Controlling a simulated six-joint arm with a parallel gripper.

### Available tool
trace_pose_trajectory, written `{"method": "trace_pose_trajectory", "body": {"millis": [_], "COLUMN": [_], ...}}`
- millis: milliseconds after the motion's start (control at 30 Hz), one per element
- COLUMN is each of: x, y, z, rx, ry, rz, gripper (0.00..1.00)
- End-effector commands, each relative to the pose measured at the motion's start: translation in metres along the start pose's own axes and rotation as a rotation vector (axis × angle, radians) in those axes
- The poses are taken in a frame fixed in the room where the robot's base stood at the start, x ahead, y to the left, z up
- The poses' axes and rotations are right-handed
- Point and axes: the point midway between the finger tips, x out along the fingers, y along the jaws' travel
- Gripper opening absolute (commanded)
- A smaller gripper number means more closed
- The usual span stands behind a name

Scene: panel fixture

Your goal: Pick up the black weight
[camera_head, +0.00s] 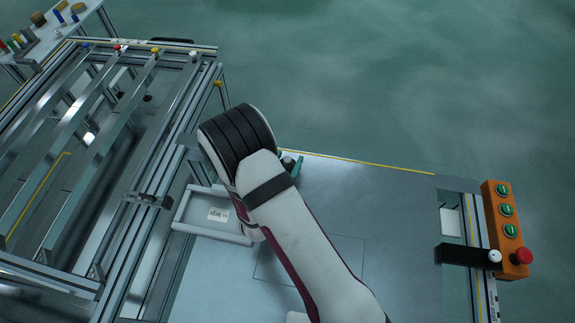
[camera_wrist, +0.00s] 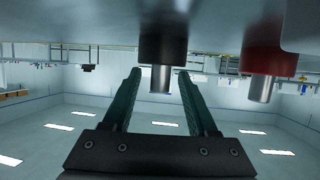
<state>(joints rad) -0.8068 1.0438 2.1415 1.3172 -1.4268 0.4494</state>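The black weight (camera_wrist: 163,46) is in the upper middle of the wrist view, which looks upside down. It is a dark cylinder with a silver stem, standing against the grey table surface (camera_wrist: 90,20). My gripper (camera_wrist: 160,74) is open, with its two teal fingers apart, one on each side of the silver stem. I see gaps between the stem and both fingers. In the head view my arm hides most of the gripper; only a bit of teal finger (camera_head: 296,168) shows near the table's far edge, and the weight is mostly hidden there.
A red weight (camera_wrist: 267,50) with a silver stem stands to the right in the wrist view. In the head view, a grey tray with a label (camera_head: 184,212) lies left of my arm. An orange button box (camera_head: 507,232) is at the right.

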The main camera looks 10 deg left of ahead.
Motion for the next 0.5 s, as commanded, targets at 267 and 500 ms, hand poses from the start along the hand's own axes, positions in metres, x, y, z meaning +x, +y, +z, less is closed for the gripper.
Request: {"method": "trace_pose_trajectory", "body": {"millis": [267, 500], "x": [-0.0004, -0.0005], "y": [0.0, 0.0], "z": [0.0, -0.0001], "rx": [0.0, 0.0], "ry": [0.0, 0.0], "rz": [0.0, 0.0], "gripper": [0.06, 0.0]}}
